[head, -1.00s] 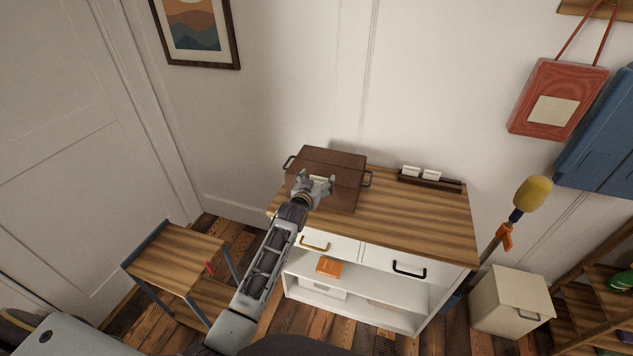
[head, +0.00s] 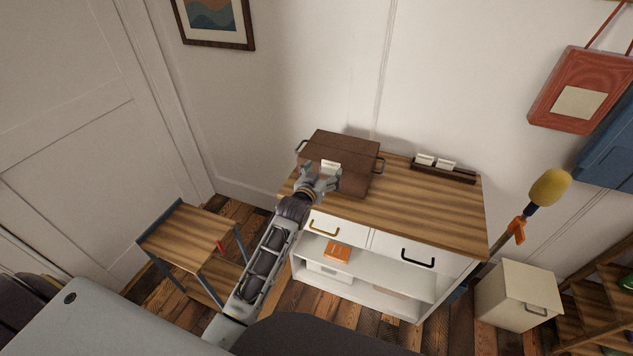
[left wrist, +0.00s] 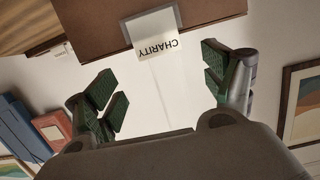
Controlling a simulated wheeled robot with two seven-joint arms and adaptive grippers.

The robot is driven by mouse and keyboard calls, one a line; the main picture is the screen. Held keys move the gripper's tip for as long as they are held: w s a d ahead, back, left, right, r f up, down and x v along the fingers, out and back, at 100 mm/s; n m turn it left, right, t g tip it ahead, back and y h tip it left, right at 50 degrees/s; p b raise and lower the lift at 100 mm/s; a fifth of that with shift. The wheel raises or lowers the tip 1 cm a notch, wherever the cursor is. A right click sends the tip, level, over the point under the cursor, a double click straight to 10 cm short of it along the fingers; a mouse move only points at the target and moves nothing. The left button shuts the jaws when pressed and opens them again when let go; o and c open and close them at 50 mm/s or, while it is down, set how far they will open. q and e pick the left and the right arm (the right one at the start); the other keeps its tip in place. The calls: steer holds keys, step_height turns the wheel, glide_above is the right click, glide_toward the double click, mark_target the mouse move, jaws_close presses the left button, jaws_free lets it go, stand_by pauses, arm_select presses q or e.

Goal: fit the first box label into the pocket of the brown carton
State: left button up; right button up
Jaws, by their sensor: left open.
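The brown carton (head: 350,151) stands at the left end of the cabinet top. A white label (head: 330,167) is at its near side. In the left wrist view the label (left wrist: 158,50) reads CHARITY upside down. Its upper part in that picture meets a paler pocket-like patch (left wrist: 153,20) on the carton (left wrist: 90,20); how deep it sits I cannot tell. My left gripper (head: 324,184) is just in front of the label. Its fingers (left wrist: 164,88) are spread wide on both sides, apart from the label, and empty. My right gripper is out of view.
A dark rack (head: 443,171) with two white labels (head: 435,161) lies at the back right of the cabinet top (head: 430,210). The top is clear between rack and front edge. A small wooden side table (head: 185,238) stands at left, a cream bin (head: 518,295) at right.

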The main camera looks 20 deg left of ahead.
arm_select(q)
steer(key=shift+s+a+r, duration=0.1)
steer(key=shift+s+r, duration=0.1)
steer(key=shift+s, duration=0.75)
steer(key=shift+s+d+r, duration=0.1)
steer(key=shift+s+r, duration=0.05)
steer(key=shift+s, duration=0.75)
steer(key=shift+s+a+r, duration=0.1)
steer(key=shift+s+r, duration=0.1)
steer(key=shift+s, duration=0.75)
steer(key=shift+f, duration=0.1)
